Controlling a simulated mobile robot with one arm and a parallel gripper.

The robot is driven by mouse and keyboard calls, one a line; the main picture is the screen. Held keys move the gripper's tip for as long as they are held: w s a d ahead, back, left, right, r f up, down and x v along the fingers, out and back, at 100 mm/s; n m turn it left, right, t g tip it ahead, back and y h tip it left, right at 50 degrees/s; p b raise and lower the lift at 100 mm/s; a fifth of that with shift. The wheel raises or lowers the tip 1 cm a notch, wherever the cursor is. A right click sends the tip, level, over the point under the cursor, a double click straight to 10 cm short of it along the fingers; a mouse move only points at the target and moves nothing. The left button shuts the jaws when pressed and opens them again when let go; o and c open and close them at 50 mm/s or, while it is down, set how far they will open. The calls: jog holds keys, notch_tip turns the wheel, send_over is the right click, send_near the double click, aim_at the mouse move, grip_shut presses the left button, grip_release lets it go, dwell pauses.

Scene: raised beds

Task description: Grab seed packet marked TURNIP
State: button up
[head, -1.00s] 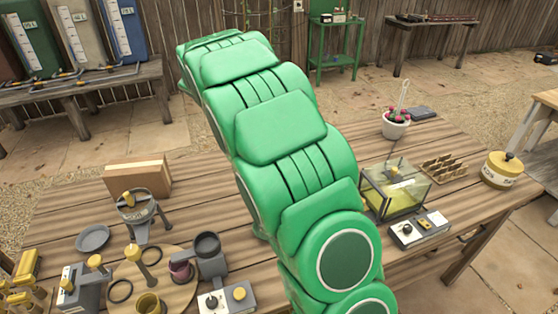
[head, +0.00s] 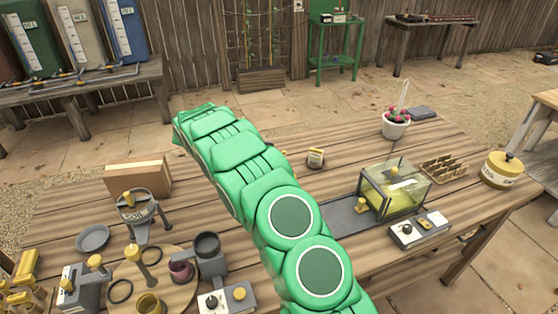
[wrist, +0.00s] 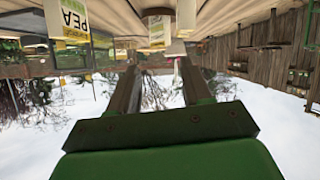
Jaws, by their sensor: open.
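No packet that I can read as TURNIP shows in either view. In the wrist view, which looks upside down, a pale packet marked PEA (wrist: 73,22) hangs at the upper left, outside my fingers. My gripper (wrist: 158,68) is open, its two dark fingers apart with nothing held between them. In the head view my green arm reaches over the table towards the upper left, and I cannot make out the gripper there.
The wooden table (head: 330,190) holds a wooden block (head: 138,177), a small labelled pot (head: 316,158), a glass case (head: 394,190), a white pot (head: 396,125) and a yellow tin (head: 503,170). Sieves and tools crowd the front left. Bare boards show at the middle back.

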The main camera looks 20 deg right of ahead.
aim_at(283, 153)
jog(key=shift+m+t+h, duration=0.3)
jog(key=shift+m, duration=0.1)
jog(key=w+f, duration=0.1)
jog(key=w+a+f, duration=0.1)
jog(key=f, duration=0.1)
jog(key=shift+w+f, duration=0.3)
jog(key=shift+w, duration=0.1)
jog(key=shift+x, duration=1.5)
jog(key=shift+r+x, duration=0.1)
jog(key=shift+x, duration=1.25)
jog(key=shift+r+x, duration=0.15)
jog(key=shift+x, duration=1.2)
jog(key=shift+w, duration=0.15)
grip_shut()
